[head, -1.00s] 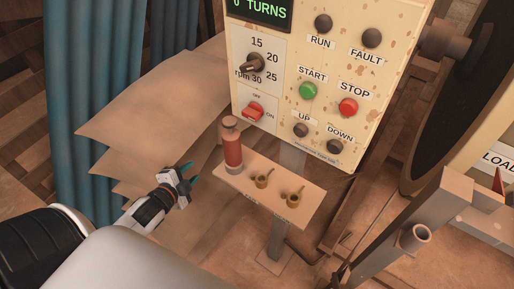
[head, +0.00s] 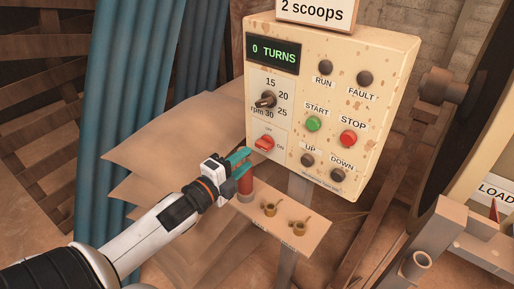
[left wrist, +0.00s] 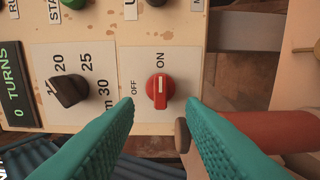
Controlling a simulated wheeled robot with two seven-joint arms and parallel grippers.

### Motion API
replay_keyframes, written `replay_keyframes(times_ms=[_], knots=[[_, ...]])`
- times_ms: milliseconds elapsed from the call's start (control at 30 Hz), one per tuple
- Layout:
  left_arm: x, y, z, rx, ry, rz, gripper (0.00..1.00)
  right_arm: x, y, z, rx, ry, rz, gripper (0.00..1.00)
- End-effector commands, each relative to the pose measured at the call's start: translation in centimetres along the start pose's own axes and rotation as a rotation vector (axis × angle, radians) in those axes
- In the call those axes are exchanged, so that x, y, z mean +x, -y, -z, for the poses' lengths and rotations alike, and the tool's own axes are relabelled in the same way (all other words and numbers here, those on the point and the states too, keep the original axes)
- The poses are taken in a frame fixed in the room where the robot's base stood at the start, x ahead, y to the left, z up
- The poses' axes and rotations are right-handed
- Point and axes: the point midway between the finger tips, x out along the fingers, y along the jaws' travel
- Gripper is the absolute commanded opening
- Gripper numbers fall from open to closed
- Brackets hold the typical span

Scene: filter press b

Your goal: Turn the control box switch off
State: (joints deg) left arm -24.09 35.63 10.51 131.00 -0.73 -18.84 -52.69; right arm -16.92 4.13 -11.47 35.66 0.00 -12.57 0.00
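The control box (head: 385,110) is a cream, rust-spotted panel. Its red rotary switch (head: 265,143) sits at the lower left of the panel, with OFF above it and ON to its right. In the left wrist view the red switch (left wrist: 160,91) has a white mark that points towards ON. My left gripper (head: 243,160) is open in front of the switch, just below and left of it. In the left wrist view its teal fingers (left wrist: 160,112) stand apart on either side of the switch and hold nothing. My right gripper is not in view.
A red bottle (head: 245,187) stands on a small shelf (head: 312,229) with two small brass scoops, close under my left gripper. The black rpm knob (left wrist: 68,90) is beside the switch. Green START (head: 313,124) and red STOP (head: 348,138) buttons are to the right.

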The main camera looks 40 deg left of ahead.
Motion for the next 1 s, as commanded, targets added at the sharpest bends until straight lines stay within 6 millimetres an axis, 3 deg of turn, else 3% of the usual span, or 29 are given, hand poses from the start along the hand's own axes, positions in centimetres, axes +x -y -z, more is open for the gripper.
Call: replay_keyframes(times_ms=[333, 767, 800, 1000], knots=[[4.8, -0.1, 0.1, -0.002, -0.001, -0.001, 0.36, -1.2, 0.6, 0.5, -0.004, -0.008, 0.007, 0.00], [5.8, 0.1, 0.0, -0.001, 0.000, 0.002, 0.36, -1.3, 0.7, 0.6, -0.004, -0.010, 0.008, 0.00], [5.8, 0.1, 0.0, -0.001, 0.000, 0.001, 0.35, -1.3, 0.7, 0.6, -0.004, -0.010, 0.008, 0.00], [5.7, 0.1, 0.0, -0.001, -0.001, 0.001, 0.02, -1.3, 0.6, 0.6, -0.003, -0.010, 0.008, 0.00]])
